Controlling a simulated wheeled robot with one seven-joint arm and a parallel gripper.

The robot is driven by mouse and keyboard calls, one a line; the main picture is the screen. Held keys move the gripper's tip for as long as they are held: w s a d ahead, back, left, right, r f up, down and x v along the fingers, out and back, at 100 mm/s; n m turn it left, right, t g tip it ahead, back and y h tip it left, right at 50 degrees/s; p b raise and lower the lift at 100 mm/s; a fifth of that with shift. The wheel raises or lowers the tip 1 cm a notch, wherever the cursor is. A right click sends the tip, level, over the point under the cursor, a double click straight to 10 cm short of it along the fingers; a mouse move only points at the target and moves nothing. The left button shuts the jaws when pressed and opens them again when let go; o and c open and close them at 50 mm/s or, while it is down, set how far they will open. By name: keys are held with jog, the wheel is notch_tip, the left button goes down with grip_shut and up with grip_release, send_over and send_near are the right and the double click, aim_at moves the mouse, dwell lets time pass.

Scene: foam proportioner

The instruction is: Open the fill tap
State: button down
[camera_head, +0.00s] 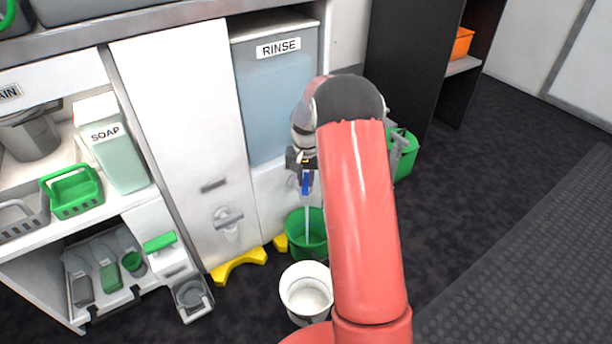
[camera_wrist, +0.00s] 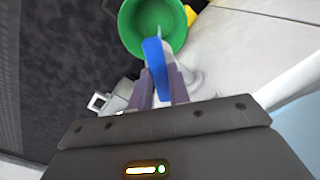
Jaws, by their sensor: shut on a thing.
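The fill tap's blue lever (camera_head: 306,183) is below the blue-grey tank marked RINSE (camera_head: 270,90). My gripper (camera_head: 304,168) is at the lever, with my arm covering much of the area to its right. In the wrist view my gripper (camera_wrist: 160,85) has its two grey fingers shut on the blue lever (camera_wrist: 154,60), which sticks out beyond the fingertips. A thin pale stream (camera_head: 307,215) runs from below the lever down into a green bucket (camera_head: 292,232). The bucket also shows in the wrist view (camera_wrist: 128,28). The tap body is mostly hidden.
A white bucket (camera_head: 306,290) stands on the floor in front of the green one. A grey tap (camera_head: 228,218) is on the white panel to the left, above a yellow foot (camera_head: 238,264). Shelves with a SOAP container (camera_head: 112,150) are farther left. Dark floor is open at right.

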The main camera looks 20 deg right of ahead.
aim_at(306, 181)
jog(key=n+p, duration=0.1)
jog(key=n, duration=0.3)
jog(key=shift+r, duration=0.1)
jog(key=shift+n+p, duration=0.45)
jog(key=shift+n, duration=1.25)
jog(key=c, duration=1.3)
grip_release()
jog(key=shift+r+p, duration=0.55)
jog(key=shift+r, duration=3.3)
